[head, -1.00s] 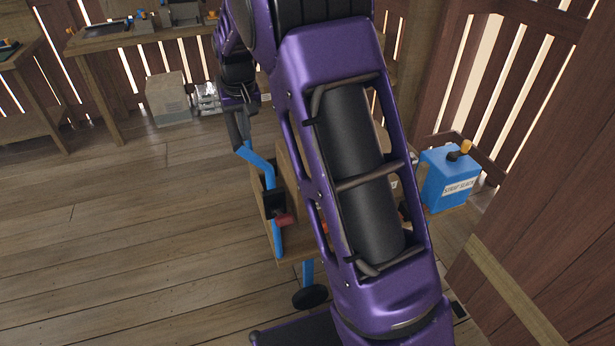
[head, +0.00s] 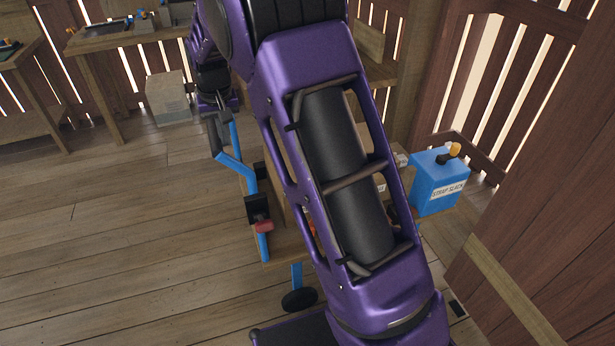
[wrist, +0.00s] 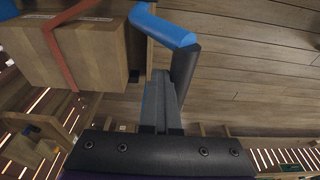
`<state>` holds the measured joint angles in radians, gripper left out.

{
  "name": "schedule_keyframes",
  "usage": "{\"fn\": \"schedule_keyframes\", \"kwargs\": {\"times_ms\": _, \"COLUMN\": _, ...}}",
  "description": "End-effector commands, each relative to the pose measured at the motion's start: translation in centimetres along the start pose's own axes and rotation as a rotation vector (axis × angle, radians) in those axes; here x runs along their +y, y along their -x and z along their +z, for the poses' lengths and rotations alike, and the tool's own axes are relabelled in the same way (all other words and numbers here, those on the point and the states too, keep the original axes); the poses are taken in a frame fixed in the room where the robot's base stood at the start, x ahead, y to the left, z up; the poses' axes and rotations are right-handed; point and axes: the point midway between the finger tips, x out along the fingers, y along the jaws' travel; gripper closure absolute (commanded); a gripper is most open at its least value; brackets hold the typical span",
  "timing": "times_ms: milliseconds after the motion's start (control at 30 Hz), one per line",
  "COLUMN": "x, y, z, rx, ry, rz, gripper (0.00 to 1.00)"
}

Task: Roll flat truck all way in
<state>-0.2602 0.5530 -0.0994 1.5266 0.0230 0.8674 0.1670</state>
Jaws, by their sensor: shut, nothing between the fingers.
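The flat truck shows in the head view, partly hidden behind my arm. Its wooden deck (head: 285,250) carries a brown box (wrist: 85,52) with a red strap, seen in the wrist view. The truck's bent blue handle (head: 237,172) has a black grip (wrist: 184,72) at its end. A black wheel (head: 299,300) is under the near end. My gripper (wrist: 161,85) is shut and empty, its fingers beside the black grip; whether they touch it I cannot tell. In the head view, my gripper (head: 223,116) is at the handle's upper end.
A blue box labelled STRAP SLACK (head: 437,187) is right of my arm. Slatted wooden walls (head: 510,90) stand at the right, with a pale plank (head: 510,290) along the near one. A grey box (head: 168,98) and a workbench (head: 100,42) are at the back left. Left floor is clear.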

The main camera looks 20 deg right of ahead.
Motion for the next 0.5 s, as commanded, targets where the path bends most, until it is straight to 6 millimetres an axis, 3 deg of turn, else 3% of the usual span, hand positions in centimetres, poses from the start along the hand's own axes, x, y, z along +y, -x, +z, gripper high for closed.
{"fn": "schedule_keyframes", "kwargs": {"times_ms": 500, "x": 1.6, "y": 0.1, "z": 0.0, "rx": 0.000, "ry": 0.000, "rz": 0.000, "gripper": 1.00}}
